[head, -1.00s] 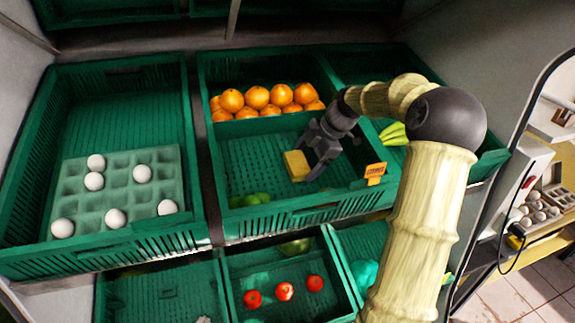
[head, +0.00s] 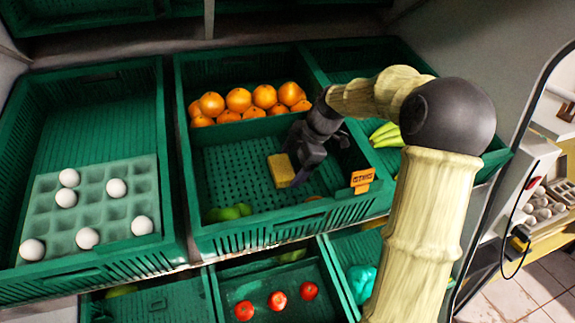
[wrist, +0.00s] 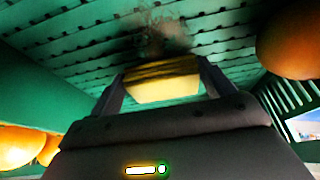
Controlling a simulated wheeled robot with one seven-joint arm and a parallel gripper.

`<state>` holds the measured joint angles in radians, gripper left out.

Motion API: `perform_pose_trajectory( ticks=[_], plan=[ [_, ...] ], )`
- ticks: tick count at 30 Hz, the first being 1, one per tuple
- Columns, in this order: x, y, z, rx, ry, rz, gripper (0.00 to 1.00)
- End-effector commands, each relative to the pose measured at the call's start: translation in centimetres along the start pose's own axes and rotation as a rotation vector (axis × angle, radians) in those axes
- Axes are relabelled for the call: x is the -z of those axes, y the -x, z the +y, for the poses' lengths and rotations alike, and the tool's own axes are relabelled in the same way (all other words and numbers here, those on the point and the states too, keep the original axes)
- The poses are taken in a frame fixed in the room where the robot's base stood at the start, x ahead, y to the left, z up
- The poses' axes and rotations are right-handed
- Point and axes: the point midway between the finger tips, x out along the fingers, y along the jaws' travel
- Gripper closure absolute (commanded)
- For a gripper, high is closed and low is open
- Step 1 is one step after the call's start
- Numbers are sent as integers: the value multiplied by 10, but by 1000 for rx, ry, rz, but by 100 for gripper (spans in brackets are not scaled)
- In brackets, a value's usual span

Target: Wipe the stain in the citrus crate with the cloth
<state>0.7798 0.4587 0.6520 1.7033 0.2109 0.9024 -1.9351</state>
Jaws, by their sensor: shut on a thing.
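The citrus crate (head: 290,226) is the green middle crate, with an orange label (head: 362,180) on its front right. My gripper (head: 291,170) is inside its open front part and is shut on a yellow cloth (head: 279,172), which looks like a folded block. In the wrist view the cloth (wrist: 162,82) sits between the two fingers. A brown, smudged stain (wrist: 158,34) marks the slatted green surface just beyond the cloth in the wrist view. I cannot make out the stain in the head view. I cannot tell whether the cloth touches the surface.
Several oranges (head: 238,99) fill the back of the citrus crate behind a divider. Green fruits (head: 228,212) lie at its front left. An egg tray (head: 98,187) is in the left crate, and bananas (head: 386,134) are in the right one. Red tomatoes (head: 277,301) sit below.

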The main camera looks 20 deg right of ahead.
Motion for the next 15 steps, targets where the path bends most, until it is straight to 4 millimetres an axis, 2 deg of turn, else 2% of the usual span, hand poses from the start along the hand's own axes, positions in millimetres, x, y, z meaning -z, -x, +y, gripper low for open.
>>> perform_pose_trajectory(
  ticks=[1,15],
  plan=[
    [-3,6,4,-14,4,-16,37],
    [32,-10,2,-3,8,-4,37]
  ],
)
